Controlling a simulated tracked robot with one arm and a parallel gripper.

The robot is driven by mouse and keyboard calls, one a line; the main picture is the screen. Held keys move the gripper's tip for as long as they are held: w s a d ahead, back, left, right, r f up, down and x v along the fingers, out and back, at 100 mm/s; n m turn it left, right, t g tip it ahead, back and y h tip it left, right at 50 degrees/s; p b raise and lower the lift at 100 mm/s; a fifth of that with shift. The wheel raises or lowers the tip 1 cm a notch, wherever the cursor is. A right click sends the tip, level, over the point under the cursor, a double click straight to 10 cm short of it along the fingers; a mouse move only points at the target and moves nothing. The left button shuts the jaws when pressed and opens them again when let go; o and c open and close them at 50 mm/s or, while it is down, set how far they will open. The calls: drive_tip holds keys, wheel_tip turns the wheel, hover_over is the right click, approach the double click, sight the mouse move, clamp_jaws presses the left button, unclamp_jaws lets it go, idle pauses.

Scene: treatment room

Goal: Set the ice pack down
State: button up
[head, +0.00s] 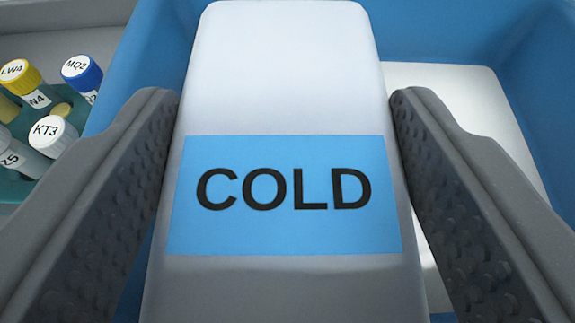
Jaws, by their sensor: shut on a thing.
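The ice pack (285,80) is a white, rounded block with a blue label reading "COLD". It fills the middle of the head view. My gripper (284,110) has one dark, studded finger on each side of the ice pack and is shut on it. The ice pack is over a blue bin (420,30), whose walls show behind it and to both sides. Its lower end runs out of the picture, and I cannot tell whether it touches anything below.
A white, flat thing (455,95) lies in the bin to the right, partly hidden by my right finger. At the left, outside the bin, a teal rack (20,185) holds several capped tubes, with yellow, blue and white caps. A grey surface (70,42) lies behind the rack.

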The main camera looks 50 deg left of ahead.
drive_tip(key=shift+f+b, duration=0.55)
drive_tip(key=shift+b, duration=0.1)
drive_tip(key=o, duration=1.1)
drive_tip(key=shift+r, duration=0.1)
drive_tip(key=shift+s+d+r+p, duration=0.1)
drive_tip(key=shift+d+r+p, duration=0.05)
drive_tip(key=shift+r+p, duration=0.7)
drive_tip(key=v, duration=1.1)
drive_tip(key=shift+s+d, duration=0.25)
drive_tip(key=shift+s, duration=0.05)
drive_tip(key=shift+f, duration=0.15)
